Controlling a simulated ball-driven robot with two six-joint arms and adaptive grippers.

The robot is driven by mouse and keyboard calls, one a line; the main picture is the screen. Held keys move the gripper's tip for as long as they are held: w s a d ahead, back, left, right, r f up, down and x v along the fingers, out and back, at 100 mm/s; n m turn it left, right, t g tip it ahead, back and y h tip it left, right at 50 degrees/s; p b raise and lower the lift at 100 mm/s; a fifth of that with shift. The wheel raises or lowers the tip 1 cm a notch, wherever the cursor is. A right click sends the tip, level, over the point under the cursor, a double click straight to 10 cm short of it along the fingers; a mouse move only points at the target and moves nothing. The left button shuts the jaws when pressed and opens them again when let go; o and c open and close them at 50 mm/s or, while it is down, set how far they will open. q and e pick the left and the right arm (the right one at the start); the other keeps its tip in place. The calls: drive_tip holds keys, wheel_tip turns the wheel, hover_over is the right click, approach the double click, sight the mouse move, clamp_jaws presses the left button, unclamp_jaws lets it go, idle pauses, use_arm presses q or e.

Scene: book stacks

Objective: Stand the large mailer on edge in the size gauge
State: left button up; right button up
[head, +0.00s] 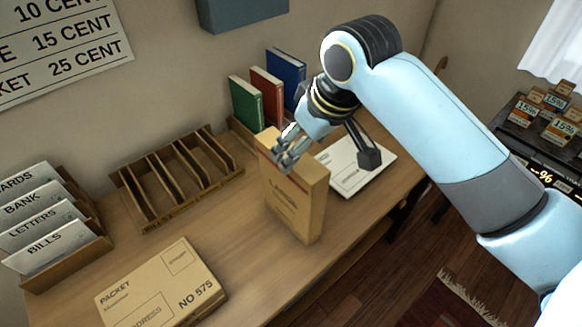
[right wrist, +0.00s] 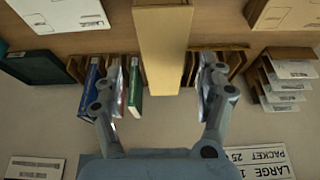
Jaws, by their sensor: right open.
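A tan mailer (head: 295,205) with dark print stands upright on the wooden desk in the head view; I take it to be the large mailer. It also shows in the right wrist view (right wrist: 163,45), between my fingers. My right gripper (head: 289,150) is open at its top, with a gap to the mailer on both sides in the right wrist view (right wrist: 160,85). A wooden slotted rack (head: 178,178), probably the size gauge, lies left of the mailer with its slots empty. My left gripper is out of view.
Green (head: 245,102), red (head: 266,95) and blue (head: 286,78) books stand behind the mailer. A white parcel (head: 352,168) lies to its right. A packet marked NO 575 (head: 160,290) lies front left. A letter sorter (head: 50,225) stands at far left.

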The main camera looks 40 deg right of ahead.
sight(291, 192)
drive_tip(key=x, duration=0.2)
drive_tip(key=shift+w+a+f+p, duration=0.2)
drive_tip(key=shift+w+p, duration=0.1)
drive_tip(key=shift+p, duration=0.1)
drive_tip(key=x, duration=0.3)
drive_tip(key=shift+w, duration=0.25)
drive_tip(key=shift+s+a+f, duration=0.1)
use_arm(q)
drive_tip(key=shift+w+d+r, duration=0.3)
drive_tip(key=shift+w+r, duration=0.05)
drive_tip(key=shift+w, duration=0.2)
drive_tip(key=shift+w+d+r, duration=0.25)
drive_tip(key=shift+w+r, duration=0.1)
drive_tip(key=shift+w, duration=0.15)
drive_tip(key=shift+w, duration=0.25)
use_arm(e)
drive_tip(key=shift+f, duration=0.25)
clamp_jaws()
